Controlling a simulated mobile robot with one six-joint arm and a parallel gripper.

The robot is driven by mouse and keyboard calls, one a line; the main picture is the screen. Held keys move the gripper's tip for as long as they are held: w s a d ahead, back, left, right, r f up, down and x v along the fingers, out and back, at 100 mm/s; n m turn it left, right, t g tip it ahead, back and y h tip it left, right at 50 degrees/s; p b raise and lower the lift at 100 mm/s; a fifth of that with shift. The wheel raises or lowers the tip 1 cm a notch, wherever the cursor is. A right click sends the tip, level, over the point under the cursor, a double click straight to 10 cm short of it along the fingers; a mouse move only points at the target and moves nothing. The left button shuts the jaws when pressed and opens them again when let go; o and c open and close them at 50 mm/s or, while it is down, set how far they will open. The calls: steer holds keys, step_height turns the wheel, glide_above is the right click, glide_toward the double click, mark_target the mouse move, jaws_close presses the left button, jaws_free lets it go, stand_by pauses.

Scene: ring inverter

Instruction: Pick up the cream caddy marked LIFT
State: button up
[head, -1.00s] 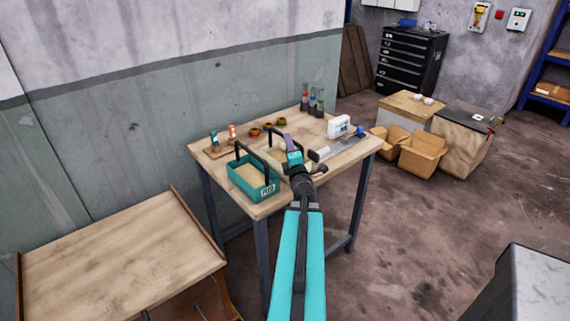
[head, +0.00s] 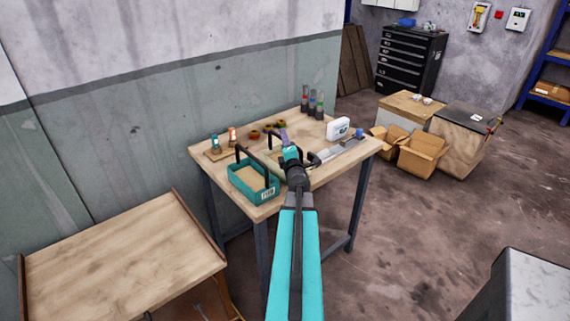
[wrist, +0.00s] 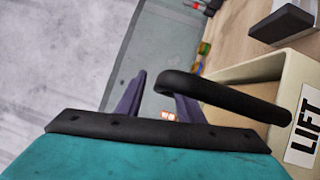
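The cream caddy (wrist: 258,68) with its LIFT label (wrist: 305,125) fills the right side of the wrist view. Its black handle (wrist: 235,100) reaches left across the middle, by the right finger. In the head view the caddy (head: 270,156) stands on the wooden table, mostly hidden behind my arm and the teal caddy. In the head view my gripper (head: 287,143) is over the cream caddy.
A teal caddy (head: 253,184) with a black handle stands close on the left. A white box (head: 338,129), a grey tool (head: 342,149), dark bottles (head: 312,103) and small parts (head: 254,134) are also on the table (head: 262,209). An empty bench (head: 120,255) is at front left.

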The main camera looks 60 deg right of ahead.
stand_by(0.6)
jaws_close()
stand_by(1.2)
